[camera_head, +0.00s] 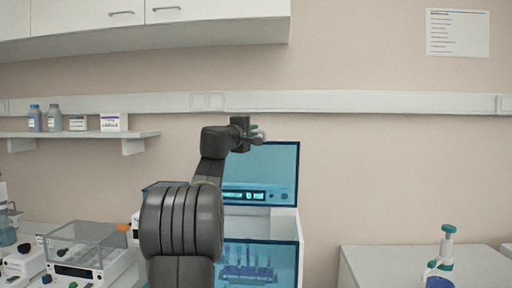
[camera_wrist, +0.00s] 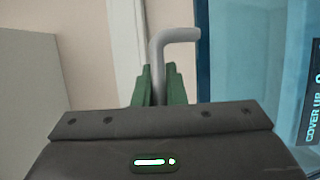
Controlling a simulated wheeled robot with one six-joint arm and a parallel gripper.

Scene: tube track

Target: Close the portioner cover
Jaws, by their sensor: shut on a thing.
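The portioner (camera_head: 285,221) is a white cabinet with a teal translucent cover (camera_head: 275,160) standing raised above it. A lower teal front window (camera_head: 285,262) shows a rack of tubes behind it. My gripper (camera_head: 256,134) is at the top edge of the raised cover. In the wrist view, the green fingers of my gripper (camera_wrist: 159,85) are shut on a grey bent handle (camera_wrist: 180,36). The teal panel (camera_wrist: 250,50) stands to the right of it, with a display reading "COVER UP" (camera_wrist: 313,120). My arm hides the left part of the portioner.
A clear-lidded box device (camera_head: 85,245) and other small instruments stand on the bench at left. A wall shelf (camera_head: 75,134) holds bottles and boxes. At right, a bench (camera_head: 385,262) carries a green-topped dispenser (camera_head: 446,245). The wall right of the cover is clear.

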